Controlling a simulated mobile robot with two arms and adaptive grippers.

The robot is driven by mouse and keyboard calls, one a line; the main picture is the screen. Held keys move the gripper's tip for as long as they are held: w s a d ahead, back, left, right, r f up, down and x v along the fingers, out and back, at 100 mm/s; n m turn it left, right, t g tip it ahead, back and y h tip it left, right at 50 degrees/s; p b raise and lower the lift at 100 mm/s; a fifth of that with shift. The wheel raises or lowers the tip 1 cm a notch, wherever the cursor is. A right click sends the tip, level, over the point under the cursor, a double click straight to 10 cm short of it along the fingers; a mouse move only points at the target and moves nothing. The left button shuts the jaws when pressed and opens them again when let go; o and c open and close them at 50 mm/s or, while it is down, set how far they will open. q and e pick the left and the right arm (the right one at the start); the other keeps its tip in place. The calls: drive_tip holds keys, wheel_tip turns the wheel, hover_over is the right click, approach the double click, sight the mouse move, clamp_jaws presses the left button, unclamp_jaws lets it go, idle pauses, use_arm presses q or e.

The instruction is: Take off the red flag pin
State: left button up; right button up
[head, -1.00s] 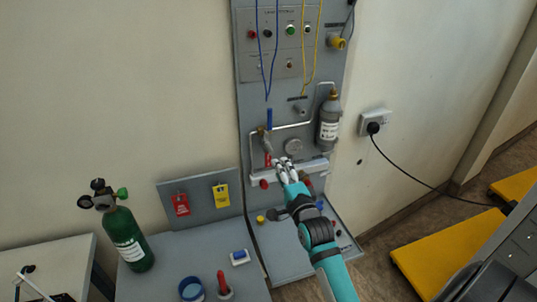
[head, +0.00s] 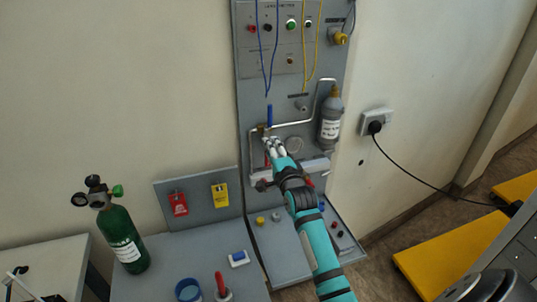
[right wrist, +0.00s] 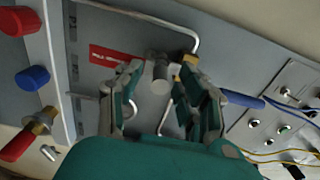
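The red flag (right wrist: 115,56) with pale lettering shows in the right wrist view, lying close to the grey panel, left of a grey cylindrical fitting (right wrist: 160,76). Whether a pin joins the flag to the fitting I cannot make out. My right gripper (right wrist: 161,84) is open, one finger on each side of the fitting, with gaps showing between. Contact is hard to judge. In the head view my right gripper (head: 273,146) is at the pipework below the blue handle (head: 269,115) and largely covers the flag. My left gripper is not in view.
A grey bottle (head: 330,118) and bent pipe are right of the gripper. Blue and yellow cables hang above. Red and blue knobs (right wrist: 31,78) and a red-handled part (right wrist: 25,138) stick out nearby. A green cylinder (head: 122,238) stands on the bench at left.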

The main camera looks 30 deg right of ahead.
drive_tip(key=shift+p, duration=0.5)
idle(0.6)
clamp_jaws()
drive_tip(key=shift+s, duration=0.15)
drive_tip(key=p+v, duration=0.4)
drive_tip(key=v, duration=0.3)
drive_tip(key=shift+s+a, duration=0.15)
drive_tip(key=shift+s, duration=0.2)
idle(1.2)
